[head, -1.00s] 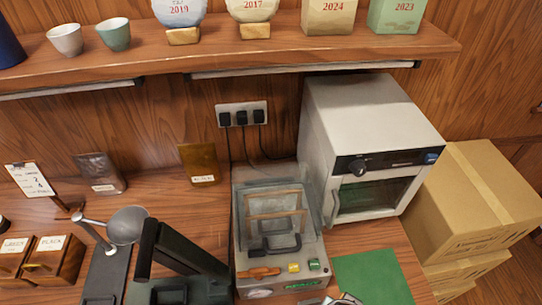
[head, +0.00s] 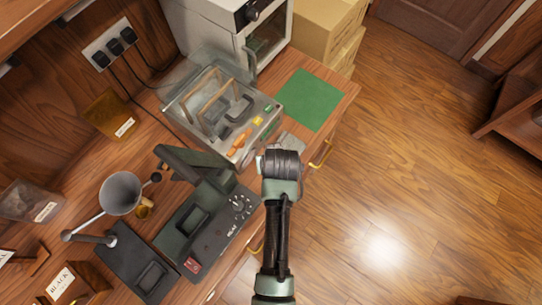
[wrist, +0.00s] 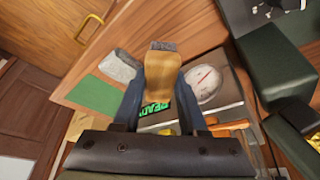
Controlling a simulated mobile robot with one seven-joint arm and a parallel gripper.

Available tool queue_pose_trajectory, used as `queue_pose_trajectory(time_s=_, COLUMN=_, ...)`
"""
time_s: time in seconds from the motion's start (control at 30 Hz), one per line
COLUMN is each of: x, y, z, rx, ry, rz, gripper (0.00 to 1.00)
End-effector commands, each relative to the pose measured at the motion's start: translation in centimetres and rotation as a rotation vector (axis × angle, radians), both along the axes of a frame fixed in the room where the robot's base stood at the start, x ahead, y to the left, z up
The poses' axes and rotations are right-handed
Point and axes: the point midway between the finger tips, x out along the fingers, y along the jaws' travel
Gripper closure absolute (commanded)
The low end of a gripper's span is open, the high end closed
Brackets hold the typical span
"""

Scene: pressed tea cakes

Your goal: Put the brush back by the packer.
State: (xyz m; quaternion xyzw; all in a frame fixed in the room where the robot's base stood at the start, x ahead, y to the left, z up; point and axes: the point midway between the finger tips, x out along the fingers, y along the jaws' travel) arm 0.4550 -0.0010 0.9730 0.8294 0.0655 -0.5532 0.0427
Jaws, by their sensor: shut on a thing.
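The brush (wrist: 160,85) shows in the wrist view as a wooden body with a grey end at the top. My gripper (wrist: 160,98) is shut on it, with one dark finger on each side. In the head view my gripper (head: 281,165) is over the counter's front edge, beside the packer's front right corner; the brush cannot be made out there. The packer (head: 181,102) is a grey machine with a clear lid raised. Its front panel, with a round gauge (wrist: 206,84) and green lettering, lies below the brush in the wrist view.
A green mat (head: 310,98) lies right of the packer, with a crumpled grey item (wrist: 120,66) near it. A dark sealer-like device (head: 208,228) and a funnel on a stand (head: 120,193) are to the left. An oven (head: 226,22) stands behind. Floor is open at right.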

Motion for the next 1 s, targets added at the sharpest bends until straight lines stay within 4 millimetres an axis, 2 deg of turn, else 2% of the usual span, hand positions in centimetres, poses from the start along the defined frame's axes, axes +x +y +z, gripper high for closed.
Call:
queue_pose_trajectory(time_s=0.47, x=0.0, y=0.0, z=-5.1, rx=0.0, ry=0.0, rz=0.001, gripper=1.0)
queue_pose_trajectory(time_s=0.9, x=0.0, y=0.0, z=-5.9, rx=-0.001, ry=-0.001, rz=0.0, gripper=1.0)
queue_pose_trajectory(time_s=0.93, x=0.0, y=0.0, z=-5.9, rx=0.0, ry=-0.001, rz=0.0, gripper=0.57)
queue_pose_trajectory(time_s=1.0, x=0.0, y=0.0, z=-5.8, rx=-0.001, ry=-0.001, rz=0.0, gripper=0.44)
